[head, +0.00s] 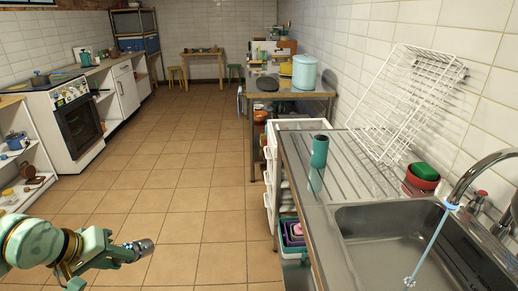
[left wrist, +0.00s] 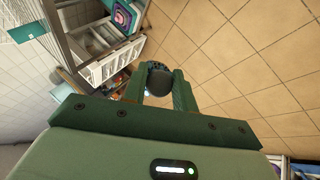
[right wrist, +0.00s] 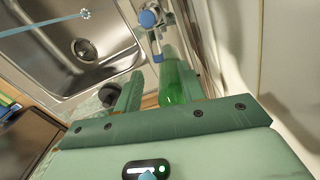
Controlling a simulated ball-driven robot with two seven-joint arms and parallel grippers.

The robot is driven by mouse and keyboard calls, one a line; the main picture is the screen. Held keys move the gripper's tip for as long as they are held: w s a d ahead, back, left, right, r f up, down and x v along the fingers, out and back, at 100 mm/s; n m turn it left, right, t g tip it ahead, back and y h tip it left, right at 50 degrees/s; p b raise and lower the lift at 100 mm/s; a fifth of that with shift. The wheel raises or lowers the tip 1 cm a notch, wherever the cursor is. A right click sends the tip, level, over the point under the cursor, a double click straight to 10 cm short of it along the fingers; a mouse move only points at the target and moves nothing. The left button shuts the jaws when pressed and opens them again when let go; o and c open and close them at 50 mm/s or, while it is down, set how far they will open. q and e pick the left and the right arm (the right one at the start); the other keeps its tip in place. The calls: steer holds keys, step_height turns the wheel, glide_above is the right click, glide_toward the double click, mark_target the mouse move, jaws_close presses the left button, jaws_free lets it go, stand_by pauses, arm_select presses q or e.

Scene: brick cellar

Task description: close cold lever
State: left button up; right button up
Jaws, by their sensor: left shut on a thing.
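The chrome tap (head: 462,180) stands at the right edge of the sink, with a thin stream of water (head: 428,245) running from its spout into the basin. A red-topped tap handle (head: 479,198) shows beside it. In the right wrist view a chrome lever with a blue cap (right wrist: 148,18) stands just beyond my right gripper (right wrist: 150,72). Its fingers look apart, and I see no contact with the lever. My left gripper (head: 128,252) is low at the left over the floor, shut on a dark metallic cylinder (left wrist: 158,78). My right gripper does not show in the head view.
A green bottle (right wrist: 172,82) is close by my right fingers. The tiled floor (head: 200,190) is clear.

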steer(key=f, duration=0.1)
steer(key=a+f+b, duration=0.1)
steer(key=f, duration=0.2)
steer(key=shift+w+a, duration=0.1)
steer(key=shift+a, duration=0.25)
steer(key=f+b, duration=0.1)
steer(key=f, duration=0.1)
steer(key=d+f+b, duration=0.1)
steer(key=f, duration=0.1)
steer(key=shift+f, duration=0.25)
steer(key=shift+a+f, duration=0.15)
arm_select(q)
steer(key=f, duration=0.5)
steer(key=shift+w+a+f, duration=0.2)
steer(key=shift+w+a, duration=0.05)
steer(key=shift+a, duration=0.15)
steer(key=shift+d, duration=0.1)
